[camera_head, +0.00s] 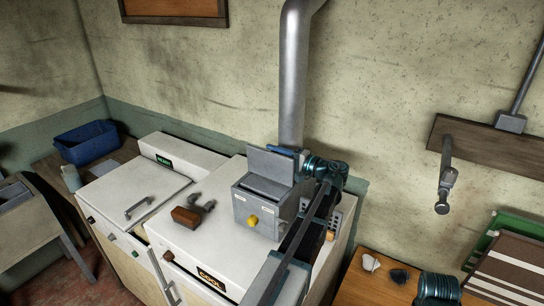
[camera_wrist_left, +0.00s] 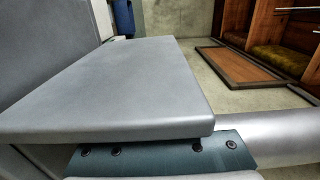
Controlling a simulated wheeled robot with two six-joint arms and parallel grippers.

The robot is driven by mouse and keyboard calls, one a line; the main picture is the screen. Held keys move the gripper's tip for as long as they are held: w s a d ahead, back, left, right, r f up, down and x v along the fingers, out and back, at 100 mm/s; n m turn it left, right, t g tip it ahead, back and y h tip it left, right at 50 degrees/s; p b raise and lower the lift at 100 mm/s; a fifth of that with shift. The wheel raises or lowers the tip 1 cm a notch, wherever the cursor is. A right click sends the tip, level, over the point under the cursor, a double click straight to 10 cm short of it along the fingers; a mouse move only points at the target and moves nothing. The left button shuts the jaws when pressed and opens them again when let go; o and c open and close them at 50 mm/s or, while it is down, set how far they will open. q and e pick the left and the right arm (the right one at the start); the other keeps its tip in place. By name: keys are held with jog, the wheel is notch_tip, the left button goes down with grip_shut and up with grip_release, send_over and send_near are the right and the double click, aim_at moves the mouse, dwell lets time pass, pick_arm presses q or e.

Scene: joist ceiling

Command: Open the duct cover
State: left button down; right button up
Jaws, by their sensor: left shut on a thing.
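The duct cover (camera_head: 270,163) is a flat grey flap standing raised at the top of a grey metal box (camera_head: 244,208) with a yellow knob (camera_head: 252,220). A dark opening shows below the flap. My left gripper (camera_head: 291,153) is at the flap's upper right edge, shut on it. In the left wrist view the cover (camera_wrist_left: 120,85) is a large grey plate, with a teal finger (camera_wrist_left: 170,155) with black screws against its underside. The other finger is not clear.
A silver duct pipe (camera_head: 293,75) rises close behind the box. White cabinets (camera_head: 140,190) stand to the left, with a brown-handled object (camera_head: 187,216) on top. A blue bin (camera_head: 87,142) is at far left. A wooden table (camera_head: 350,288) is at lower right.

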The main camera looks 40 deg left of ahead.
pick_arm(q)
jog(key=shift+w+f+m, duration=0.3)
jog(key=shift+w+m, duration=0.35)
jog(key=shift+m, duration=0.25)
jog(key=c, duration=0.6)
grip_release()
jog(key=shift+o, duration=0.2)
jog(key=w+d, duration=0.1)
jog(key=d, duration=1.2)
jog(key=shift+w+d, duration=0.25)
jog(key=shift+d, duration=0.1)
jog(key=shift+f, duration=0.1)
